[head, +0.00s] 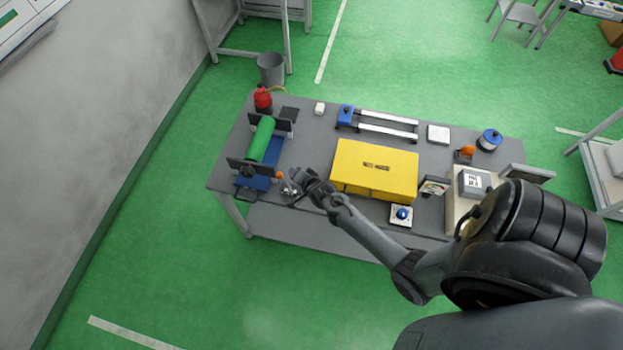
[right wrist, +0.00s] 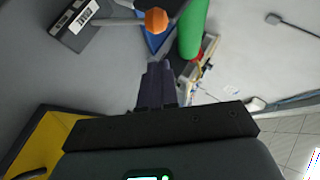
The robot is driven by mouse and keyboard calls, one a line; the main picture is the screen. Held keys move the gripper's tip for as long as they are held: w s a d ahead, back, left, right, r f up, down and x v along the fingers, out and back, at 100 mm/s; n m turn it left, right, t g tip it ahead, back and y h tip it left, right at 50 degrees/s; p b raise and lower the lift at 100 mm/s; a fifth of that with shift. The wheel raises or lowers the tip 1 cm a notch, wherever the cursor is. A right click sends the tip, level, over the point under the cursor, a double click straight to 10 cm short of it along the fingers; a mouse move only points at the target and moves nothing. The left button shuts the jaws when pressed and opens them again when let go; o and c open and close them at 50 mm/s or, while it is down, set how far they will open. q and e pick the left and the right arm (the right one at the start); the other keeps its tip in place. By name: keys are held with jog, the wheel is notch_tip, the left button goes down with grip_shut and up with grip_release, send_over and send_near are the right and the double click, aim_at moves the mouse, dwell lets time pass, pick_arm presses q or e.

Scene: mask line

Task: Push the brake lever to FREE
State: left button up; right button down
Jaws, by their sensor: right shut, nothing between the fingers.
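The brake lever shows as an orange knob (head: 279,175) beside the near end of the green roll (head: 262,139) on its blue stand. In the right wrist view the orange knob (right wrist: 156,20) sits at the end of a grey rod, near the top edge. My right gripper (head: 289,188) is just to the near right of the knob. In the right wrist view its dark fingers (right wrist: 157,75) are shut and empty, pointing toward the knob with a visible gap in the picture. I cannot read any FREE mark. My left gripper is not in view.
A yellow box (head: 375,168) stands right of my right gripper. A blue button (head: 402,213) is at the table's near edge. A red bottle (head: 262,97) stands behind the roll. A dark block with a white label (right wrist: 78,20) shows beside the lever.

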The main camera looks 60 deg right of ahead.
pick_arm(q)
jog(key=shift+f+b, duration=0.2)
jog(key=shift+b, duration=0.55)
pick_arm(e)
jog(key=v, duration=1)
jog(key=shift+s, duration=0.15)
